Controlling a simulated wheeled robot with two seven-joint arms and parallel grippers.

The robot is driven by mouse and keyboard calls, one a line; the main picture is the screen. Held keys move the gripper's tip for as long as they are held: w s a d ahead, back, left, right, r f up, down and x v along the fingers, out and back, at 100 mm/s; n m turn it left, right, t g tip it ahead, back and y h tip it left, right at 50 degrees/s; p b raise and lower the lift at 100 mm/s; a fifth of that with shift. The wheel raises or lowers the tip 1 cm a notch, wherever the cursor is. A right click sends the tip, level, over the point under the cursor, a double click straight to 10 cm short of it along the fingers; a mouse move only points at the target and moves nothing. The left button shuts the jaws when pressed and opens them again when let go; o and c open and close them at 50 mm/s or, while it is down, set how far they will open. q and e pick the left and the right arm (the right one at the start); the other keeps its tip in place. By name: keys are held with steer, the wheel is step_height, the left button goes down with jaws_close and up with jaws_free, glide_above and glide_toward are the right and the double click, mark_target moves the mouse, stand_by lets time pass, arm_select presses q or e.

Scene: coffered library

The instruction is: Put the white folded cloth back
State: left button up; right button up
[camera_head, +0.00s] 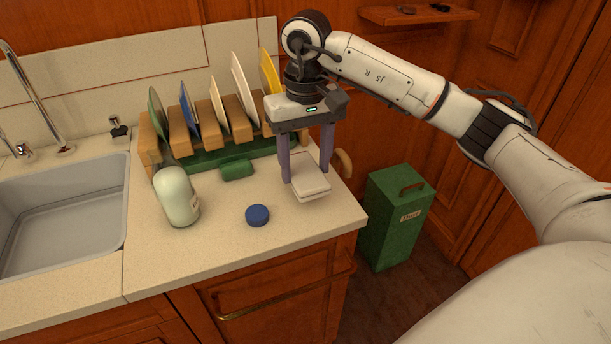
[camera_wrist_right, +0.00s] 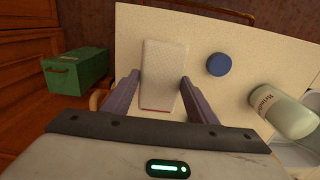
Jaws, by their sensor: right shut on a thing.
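The white folded cloth (camera_head: 312,187) is a flat, pale rectangular stack near the right end of the counter. My right gripper (camera_head: 307,172) points down over it, with its two purple-grey fingers on either side, shut on the cloth. In the right wrist view the cloth (camera_wrist_right: 163,72) lies between the fingertips of my right gripper (camera_wrist_right: 160,82), with a thin red line along its near edge. I cannot tell whether it rests on the counter or is just clear of it. My left gripper is not in view.
A wooden rack (camera_head: 205,130) with several plates stands behind. A pale bottle (camera_head: 177,197), a blue round object (camera_head: 257,215) and a green block (camera_head: 237,170) are left of the cloth. The sink (camera_head: 62,225) is far left. A green bin (camera_head: 395,220) stands beyond the counter's right edge.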

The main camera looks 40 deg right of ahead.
mark_target(306, 170)
steer(key=shift+f, duration=1.65)
steer(key=shift+f, duration=0.1)
steer(key=shift+f, duration=0.15)
steer(key=o, duration=1.1)
step_height(306, 170, up, 12)
steer(key=shift+r, duration=0.25)
